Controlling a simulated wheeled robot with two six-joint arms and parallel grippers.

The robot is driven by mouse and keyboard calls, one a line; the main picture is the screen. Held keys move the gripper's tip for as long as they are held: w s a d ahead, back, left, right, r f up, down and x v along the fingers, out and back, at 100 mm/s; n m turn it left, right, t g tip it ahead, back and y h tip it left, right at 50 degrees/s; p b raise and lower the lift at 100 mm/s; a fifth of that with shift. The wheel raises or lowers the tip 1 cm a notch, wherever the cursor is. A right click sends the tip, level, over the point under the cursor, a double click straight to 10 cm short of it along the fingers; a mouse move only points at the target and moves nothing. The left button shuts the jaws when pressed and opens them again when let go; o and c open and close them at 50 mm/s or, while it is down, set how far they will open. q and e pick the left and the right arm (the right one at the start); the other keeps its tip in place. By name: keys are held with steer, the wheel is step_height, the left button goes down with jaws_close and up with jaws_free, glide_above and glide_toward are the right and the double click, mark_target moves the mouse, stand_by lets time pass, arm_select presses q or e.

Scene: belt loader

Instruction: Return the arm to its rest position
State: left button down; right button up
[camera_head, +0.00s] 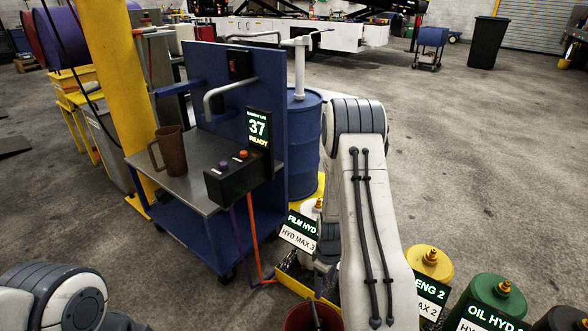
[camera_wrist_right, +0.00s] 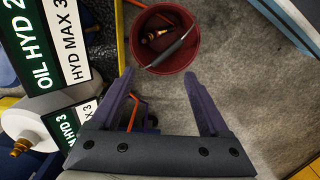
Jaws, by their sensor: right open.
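My right arm (camera_head: 365,220) reaches forward and down through the middle of the head view. My right gripper (camera_wrist_right: 158,73) is open and empty in the right wrist view, with its two fingers spread toward a red bucket (camera_wrist_right: 192,58). A brass-coloured piece (camera_wrist_right: 155,33) and a grey bar (camera_wrist_right: 173,47) show at the bucket. In the head view the bucket (camera_head: 298,318) is partly hidden at the bottom edge. Part of my left arm (camera_head: 60,300) shows at the bottom left; its gripper is out of view.
A blue cart (camera_head: 225,190) with a brown jug (camera_head: 171,150) and a panel reading "37 READY" (camera_head: 259,132) stands left of my right arm. A blue drum (camera_head: 304,130) stands behind it. Labelled yellow (camera_head: 428,262) and green (camera_head: 495,290) containers stand right. Open floor lies beyond.

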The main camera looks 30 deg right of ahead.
steer(key=w+a+r+n, duration=0.1)
steer(key=a+r, duration=1.4)
steer(key=a, duration=0.3)
steer(key=s+a+r+n+y, duration=0.1)
steer(key=s+a+r, duration=0.5)
steer(key=s, duration=0.3)
steer(key=s+a+r+n, duration=0.1)
steer(key=s+a+r, duration=0.5)
steer(key=s+a, duration=0.15)
step_height(320, 180, up, 29)
steer(key=p, duration=2.9)
steer(key=shift+s+d, duration=0.35)
steer(key=shift+s, duration=0.05)
